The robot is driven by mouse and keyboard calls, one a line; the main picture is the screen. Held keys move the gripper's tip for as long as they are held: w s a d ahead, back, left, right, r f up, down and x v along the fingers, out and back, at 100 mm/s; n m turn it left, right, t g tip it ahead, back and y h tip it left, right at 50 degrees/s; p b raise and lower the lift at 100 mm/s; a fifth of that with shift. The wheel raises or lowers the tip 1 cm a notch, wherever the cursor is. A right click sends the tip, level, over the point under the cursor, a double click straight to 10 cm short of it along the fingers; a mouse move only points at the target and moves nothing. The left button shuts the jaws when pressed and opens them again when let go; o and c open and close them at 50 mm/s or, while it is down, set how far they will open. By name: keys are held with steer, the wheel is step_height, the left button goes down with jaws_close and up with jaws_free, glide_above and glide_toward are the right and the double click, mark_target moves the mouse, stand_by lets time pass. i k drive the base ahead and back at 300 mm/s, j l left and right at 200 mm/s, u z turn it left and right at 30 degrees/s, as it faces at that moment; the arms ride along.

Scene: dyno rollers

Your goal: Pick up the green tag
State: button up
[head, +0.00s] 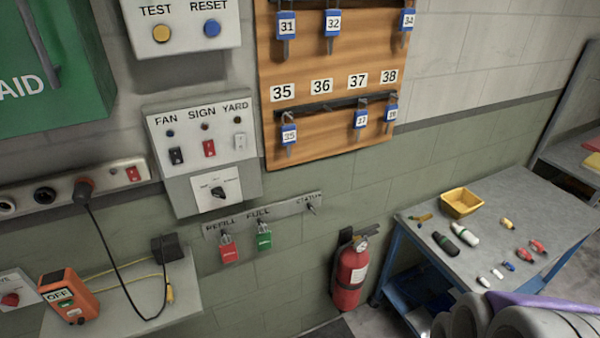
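The green tag (264,240) hangs from a hook under the word FULL on a grey wall rail (285,210). A red tag (229,249) hangs to its left under REFILL. The hook (311,208) under STATION at the rail's right end is bare. My gripper cannot be made out in the head view.
A red fire extinguisher (350,272) stands right of the tags, beside a table (440,285) with a yellow bin (461,202) and small items. A switch box (200,150) is above left. A shelf (130,305) below left holds an orange device (69,296). Grey rounded shapes (535,325) fill the lower right corner.

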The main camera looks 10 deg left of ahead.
mark_target(264, 241)
steer(key=k+j, duration=0.1)
steer(key=j, duration=1.9)
steer(key=k, duration=0.05)
